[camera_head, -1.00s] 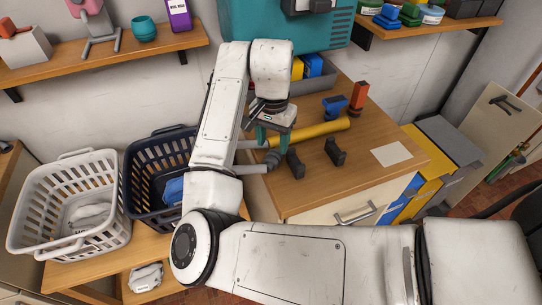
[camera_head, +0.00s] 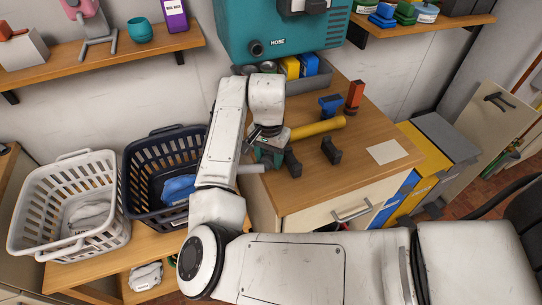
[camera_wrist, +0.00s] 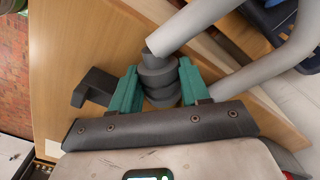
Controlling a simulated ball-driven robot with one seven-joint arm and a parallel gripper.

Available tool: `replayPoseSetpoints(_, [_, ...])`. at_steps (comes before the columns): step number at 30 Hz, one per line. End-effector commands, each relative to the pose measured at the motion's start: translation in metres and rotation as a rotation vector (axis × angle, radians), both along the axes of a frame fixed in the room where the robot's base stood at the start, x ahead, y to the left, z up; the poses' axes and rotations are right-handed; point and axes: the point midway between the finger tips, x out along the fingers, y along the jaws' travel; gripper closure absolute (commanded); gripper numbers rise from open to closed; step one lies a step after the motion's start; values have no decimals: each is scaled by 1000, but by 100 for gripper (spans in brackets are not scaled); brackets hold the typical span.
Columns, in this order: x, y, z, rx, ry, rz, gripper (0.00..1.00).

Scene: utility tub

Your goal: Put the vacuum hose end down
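The vacuum hose end shows in the wrist view as a dark grey ribbed cuff (camera_wrist: 160,80) on a pale grey hose (camera_wrist: 195,22). My gripper (camera_wrist: 158,88) has its green fingers on both sides of the cuff and appears shut on it. In the head view my gripper (camera_head: 268,155) is low at the left part of the wooden worktop (camera_head: 375,130), with a short piece of pale hose (camera_head: 252,168) beside it. Two dark brackets stand to its right, a near one (camera_head: 292,163) and a farther one (camera_head: 331,150). Contact between cuff and worktop cannot be told.
A yellow tube (camera_head: 320,128) lies behind the brackets. A blue piece (camera_head: 330,105) and an orange one (camera_head: 354,96) stand farther back. A teal unit marked HOSE (camera_head: 232,25) hangs above. A navy basket (camera_head: 140,190) is at the left. The worktop's right side holds only a pale sheet (camera_head: 387,152).

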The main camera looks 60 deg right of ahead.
Motion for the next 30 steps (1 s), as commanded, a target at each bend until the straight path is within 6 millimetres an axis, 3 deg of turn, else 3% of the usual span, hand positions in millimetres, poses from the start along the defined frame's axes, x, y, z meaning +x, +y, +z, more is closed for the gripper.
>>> replayPoseSetpoints(13, [0,0,1,-1,0,0,96])
replayPoseSetpoints(23, [1,0,8,-2,-1,1,96])
replayPoseSetpoints(30, [-4,2,37,-4,-3,-2,96])
